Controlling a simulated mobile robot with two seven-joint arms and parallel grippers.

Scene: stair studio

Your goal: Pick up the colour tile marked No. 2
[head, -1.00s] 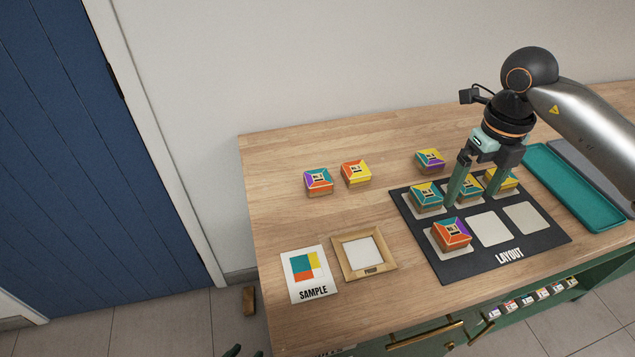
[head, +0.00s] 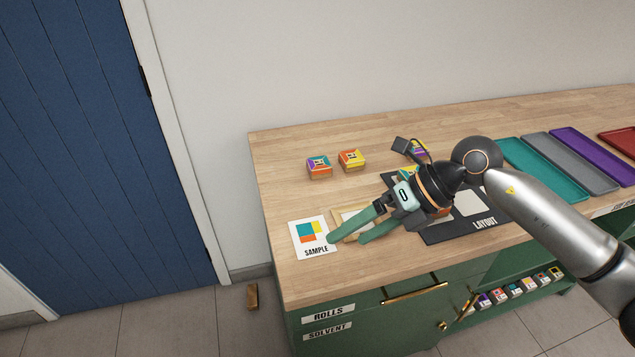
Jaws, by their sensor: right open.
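Several small square colour tiles are on the bench. One orange and purple tile (head: 319,167) and one yellow and orange tile (head: 351,160) stand at the back left. A purple and yellow tile (head: 419,149) at the back is partly behind my right arm. On the black LAYOUT board (head: 460,232), parts of a teal tile (head: 406,173) and an orange tile (head: 442,213) show past my gripper. The numbers are too small to read, so I cannot tell which is No. 2. My right gripper (head: 346,240) is open and empty, pointing left near the SAMPLE card (head: 309,247). My left gripper is out of view.
The wooden proof frame (head: 345,213) is mostly hidden by my right gripper. Teal (head: 545,170), grey (head: 570,162), purple (head: 592,155) and red (head: 619,141) trays lie to the right. The bench's back left is clear around the two tiles. A shelf below holds several small tiles.

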